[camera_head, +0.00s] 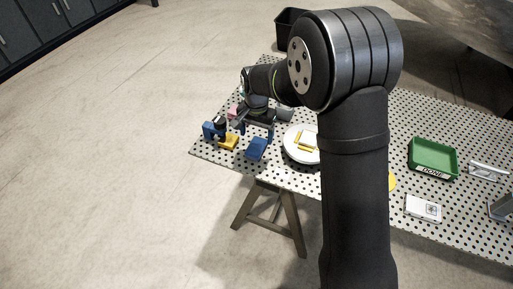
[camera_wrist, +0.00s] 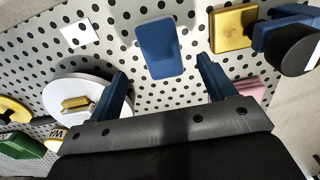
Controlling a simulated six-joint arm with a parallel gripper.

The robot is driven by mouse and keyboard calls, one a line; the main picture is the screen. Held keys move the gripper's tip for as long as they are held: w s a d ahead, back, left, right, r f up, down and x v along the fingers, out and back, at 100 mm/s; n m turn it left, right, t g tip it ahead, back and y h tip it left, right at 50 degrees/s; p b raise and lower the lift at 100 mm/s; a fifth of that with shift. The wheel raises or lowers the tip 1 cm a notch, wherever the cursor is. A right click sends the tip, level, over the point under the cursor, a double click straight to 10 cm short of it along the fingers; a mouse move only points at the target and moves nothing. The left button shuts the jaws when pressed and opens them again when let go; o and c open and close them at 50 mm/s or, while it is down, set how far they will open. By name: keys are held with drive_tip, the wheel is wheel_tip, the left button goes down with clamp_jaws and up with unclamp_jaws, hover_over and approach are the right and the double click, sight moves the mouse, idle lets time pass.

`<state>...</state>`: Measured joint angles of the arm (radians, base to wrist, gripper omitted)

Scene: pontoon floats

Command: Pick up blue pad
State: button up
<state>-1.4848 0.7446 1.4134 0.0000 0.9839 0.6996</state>
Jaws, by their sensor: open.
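The blue pad (camera_head: 257,148) lies flat on the perforated table near its front-left edge. In the wrist view the blue pad (camera_wrist: 160,48) shows whole, ahead of and roughly between the two blue fingers. My gripper (camera_wrist: 162,68) is open, with nothing between its fingers. In the head view my gripper (camera_head: 256,128) hangs above the table just behind the pad. The fingers look apart from the pad; their exact height above it is hard to tell.
A yellow pad (camera_wrist: 233,28) and a blue piece with a black disc (camera_wrist: 300,50) sit close by. A white round plate (camera_head: 290,152) holds yellow and white pieces. Pink pieces (camera_wrist: 248,90) lie near one finger. A green DONE tray (camera_head: 432,158) stands at the right.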

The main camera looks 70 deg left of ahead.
sight(256, 145)
drive_tip(key=shift+a+f, duration=0.15)
drive_tip(key=shift+f, duration=2.65)
drive_tip(key=c, duration=1.1)
